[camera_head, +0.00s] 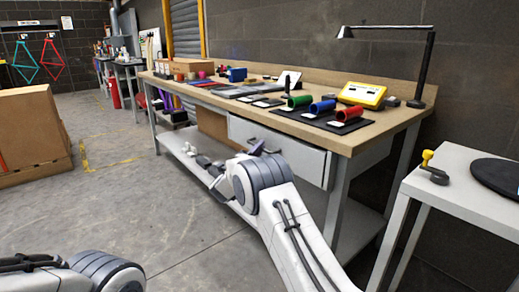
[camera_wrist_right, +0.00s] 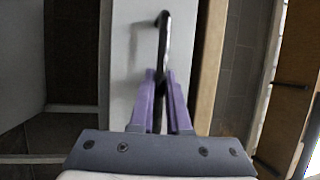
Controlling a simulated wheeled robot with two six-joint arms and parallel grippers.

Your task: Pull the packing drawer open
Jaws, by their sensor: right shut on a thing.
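The packing drawer (camera_head: 305,162) is a pale grey front under the wooden top of the packing bench; it also fills the middle of the right wrist view (camera_wrist_right: 126,55). Its dark bar handle (camera_wrist_right: 163,40) runs down between the purple fingers of my right gripper (camera_wrist_right: 160,92). The gripper is shut on the handle. In the head view, my right gripper (camera_head: 257,148) is at the drawer front, partly hidden by my wrist. I cannot tell whether the drawer stands slightly out. My left arm shows at the bottom left, but its gripper is out of view.
The bench top (camera_head: 385,130) holds red, blue and green bins on a dark mat and a yellow device (camera_head: 362,95). A lamp (camera_head: 425,70) stands at its right end. A side table (camera_head: 450,190) is at right. Cardboard boxes (camera_head: 30,125) stand at left; the floor between is clear.

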